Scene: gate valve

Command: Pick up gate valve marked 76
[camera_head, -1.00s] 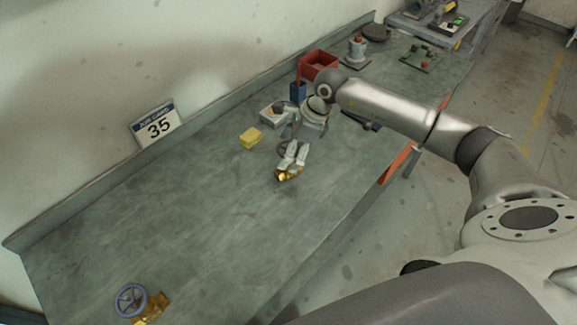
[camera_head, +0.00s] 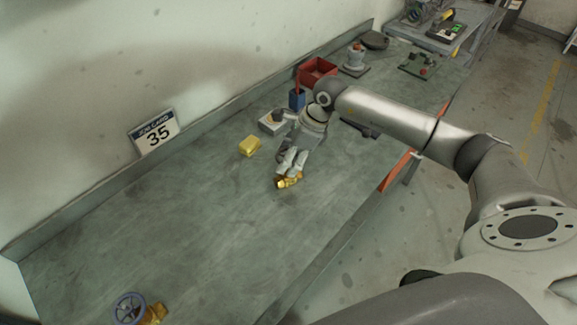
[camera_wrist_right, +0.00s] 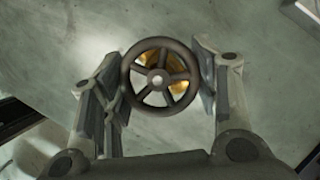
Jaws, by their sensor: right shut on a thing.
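A gate valve with a brass body (camera_head: 288,183) is at my right gripper (camera_head: 291,170), over the middle of the bench. In the right wrist view, its dark five-spoke handwheel (camera_wrist_right: 160,77) sits between the two fingers of the right gripper (camera_wrist_right: 162,85), with brass showing behind the spokes. The right gripper is shut on this valve. I cannot tell whether the valve touches the bench. Another gate valve, with a blue handwheel (camera_head: 129,308) and brass body (camera_head: 154,313), is at the near left end. No number is readable on either valve. My left gripper is out of view.
The grey bench (camera_head: 190,215) is mostly bare between the two valves. A yellow block (camera_head: 250,146), a pale box (camera_head: 271,122), a blue container (camera_head: 297,98) and a red bin (camera_head: 318,70) stand beyond the gripper. A sign reading 35 (camera_head: 155,133) leans at the wall.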

